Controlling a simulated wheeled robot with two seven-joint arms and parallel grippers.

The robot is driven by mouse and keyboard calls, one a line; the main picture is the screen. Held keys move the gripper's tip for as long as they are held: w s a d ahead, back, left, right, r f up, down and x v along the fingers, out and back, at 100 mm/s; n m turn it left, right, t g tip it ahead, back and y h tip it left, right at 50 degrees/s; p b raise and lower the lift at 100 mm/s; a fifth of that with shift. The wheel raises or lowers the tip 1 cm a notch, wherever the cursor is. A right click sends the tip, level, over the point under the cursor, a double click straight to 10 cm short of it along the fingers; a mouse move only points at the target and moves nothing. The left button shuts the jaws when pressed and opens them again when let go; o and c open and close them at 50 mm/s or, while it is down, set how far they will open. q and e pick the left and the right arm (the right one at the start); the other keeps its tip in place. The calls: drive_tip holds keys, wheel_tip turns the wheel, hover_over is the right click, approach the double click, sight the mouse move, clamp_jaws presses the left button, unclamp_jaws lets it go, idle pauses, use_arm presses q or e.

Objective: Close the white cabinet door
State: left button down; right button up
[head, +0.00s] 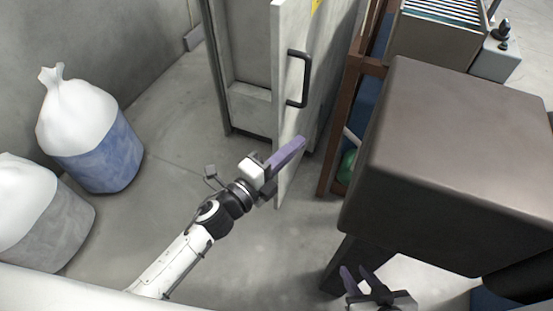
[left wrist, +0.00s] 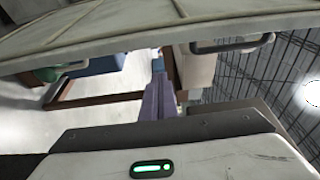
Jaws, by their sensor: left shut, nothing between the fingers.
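The white cabinet (head: 247,45) stands at the back centre of the head view, with its door (head: 290,30) swung open toward me. The door has a black handle (head: 305,78). My left gripper (head: 298,143) is shut and empty, its purple fingers in front of the lower part of the door, below the handle. I cannot tell whether they touch it. In the left wrist view the door panel (left wrist: 90,30) spans the top, with its handle (left wrist: 232,45) at the right, beyond the shut fingers (left wrist: 158,98). My right gripper (head: 358,270) is open and empty at the bottom.
A large dark brown box (head: 460,150) fills the right side. A brown-framed shelf (head: 330,135) stands right beside the door. Two tied sacks, one blue and white (head: 95,150) and one grey and white (head: 45,215), stand at the left. The floor (head: 170,110) before the cabinet is clear.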

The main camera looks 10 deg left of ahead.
sight(276, 142)
use_arm(q)
drive_tip(key=shift+w+a, duration=0.3)
drive_tip(key=shift+a, duration=0.7)
drive_tip(key=shift+w+a, duration=0.25)
drive_tip(key=shift+a, duration=0.7)
